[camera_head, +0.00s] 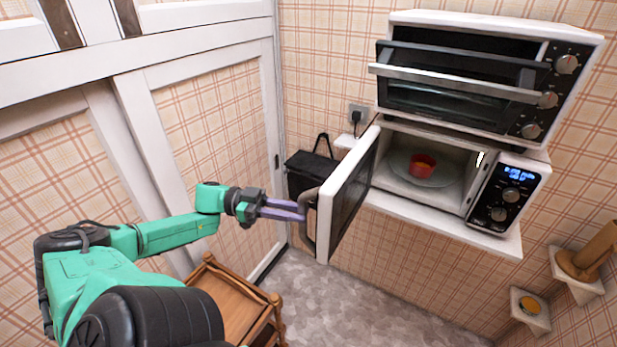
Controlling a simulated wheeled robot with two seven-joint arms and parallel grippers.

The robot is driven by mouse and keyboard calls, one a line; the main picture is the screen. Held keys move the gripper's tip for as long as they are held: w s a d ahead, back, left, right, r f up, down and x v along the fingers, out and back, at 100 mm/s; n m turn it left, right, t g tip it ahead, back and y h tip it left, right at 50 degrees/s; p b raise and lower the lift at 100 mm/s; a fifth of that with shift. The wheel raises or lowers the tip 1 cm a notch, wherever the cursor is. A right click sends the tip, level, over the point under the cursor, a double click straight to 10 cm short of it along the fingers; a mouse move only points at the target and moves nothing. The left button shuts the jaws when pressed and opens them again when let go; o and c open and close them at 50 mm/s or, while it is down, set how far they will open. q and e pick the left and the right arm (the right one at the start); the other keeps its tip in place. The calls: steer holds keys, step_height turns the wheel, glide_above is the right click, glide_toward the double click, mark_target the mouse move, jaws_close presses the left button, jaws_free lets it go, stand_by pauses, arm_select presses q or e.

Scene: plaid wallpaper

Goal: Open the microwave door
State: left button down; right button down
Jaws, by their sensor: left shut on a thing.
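The white microwave (470,190) sits on a white wall shelf under an oven. Its door (347,199) is swung wide open to the left and stands out toward me. The lit cavity shows a red cup (422,166) on a round plate. The dark door handle (308,222) is on the door's outer face at its free edge. My left gripper (303,210) has its purple fingers shut on this handle. My right gripper is not in view.
A toaster oven (480,75) stands above the microwave. A black bag (312,168) is behind the door. A wooden cart (238,300) stands below my left arm. Small shelves (530,312) are on the lower right wall. The grey floor (350,310) below the door is clear.

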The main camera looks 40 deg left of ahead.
arm_select(q)
steer(key=shift+w+a+m+g+h+b, duration=0.1)
steer(key=shift+a+m+g+h+b, duration=0.3)
steer(key=shift+a, duration=0.8)
steer(key=c, duration=0.9)
jaws_free()
steer(key=shift+o, duration=0.3)
steer(key=shift+w+f+g, duration=0.15)
steer(key=shift+w+g, duration=0.15)
steer(key=shift+w, duration=0.05)
steer(key=b+v, duration=0.6)
steer(key=v, duration=0.6)
